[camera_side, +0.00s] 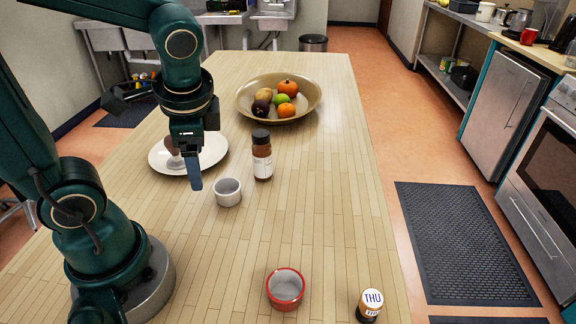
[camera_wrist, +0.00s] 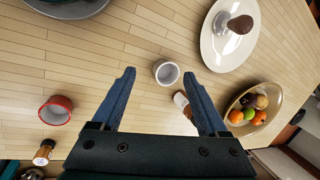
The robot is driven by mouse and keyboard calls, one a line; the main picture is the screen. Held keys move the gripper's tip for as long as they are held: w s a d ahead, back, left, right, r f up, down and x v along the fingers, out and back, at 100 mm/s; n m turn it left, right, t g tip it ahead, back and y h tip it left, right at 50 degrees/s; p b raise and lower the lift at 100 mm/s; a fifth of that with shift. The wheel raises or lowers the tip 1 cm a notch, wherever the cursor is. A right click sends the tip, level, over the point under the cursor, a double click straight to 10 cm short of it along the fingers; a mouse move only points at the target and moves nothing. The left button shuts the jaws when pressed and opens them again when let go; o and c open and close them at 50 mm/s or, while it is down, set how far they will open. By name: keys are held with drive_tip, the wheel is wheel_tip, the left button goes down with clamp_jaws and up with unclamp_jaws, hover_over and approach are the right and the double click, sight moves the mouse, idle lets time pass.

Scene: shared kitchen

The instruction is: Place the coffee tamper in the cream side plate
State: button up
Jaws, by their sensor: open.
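The cream side plate (camera_side: 215,155) lies on the wooden table, partly behind my gripper in the side view. It also shows at the upper right of the wrist view (camera_wrist: 212,55). The coffee tamper, with a brown handle (camera_wrist: 241,24) and a silvery base, is on the plate, apart from my fingers. In the side view the tamper (camera_side: 175,161) is partly hidden by my gripper. My gripper (camera_side: 194,183) is above the table near the plate's front right edge. In the wrist view its two blue fingers (camera_wrist: 159,73) are spread with nothing held between them.
A white ramekin (camera_side: 228,193) and a brown jar (camera_side: 262,160) stand right of my gripper. A fruit bowl (camera_side: 244,105) is behind them. A red ramekin (camera_side: 285,292) and a bottle labelled THU (camera_side: 370,303) stand at the front. The table's middle right is clear.

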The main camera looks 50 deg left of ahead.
drive_tip(key=s+d+r+n+t+h, duration=0.1)
drive_tip(key=d+r+n+t+h, duration=0.2)
drive_tip(key=d, duration=0.4)
drive_tip(key=shift+d+n+t+h, duration=0.25)
drive_tip(key=shift+n+t+h, duration=0.25)
drive_tip(key=shift+n+t, duration=0.55)
